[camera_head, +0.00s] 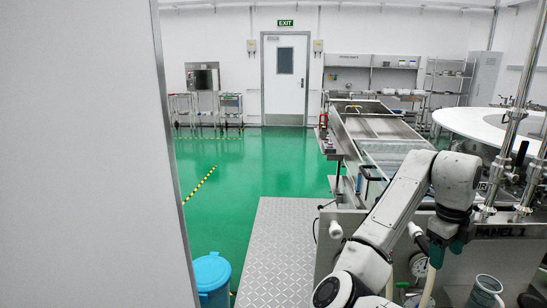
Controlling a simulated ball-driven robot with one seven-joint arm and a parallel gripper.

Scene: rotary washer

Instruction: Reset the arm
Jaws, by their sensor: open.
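My white and grey arm rises from the bottom of the head view, bends at an elbow near the right, and points downward at its end. My gripper (447,248), with dark teal fingers, hangs in front of the steel machine's panel (505,254). It is open, and I see nothing held between its fingers, though they are small in the view.
A steel line with a conveyor (372,128) runs back from the machine. A round white table (487,126) stands at right. A metal cup (486,291) and a blue bin (211,273) are near the bottom. A grey wall (85,150) fills the left; green floor (235,170) is clear.

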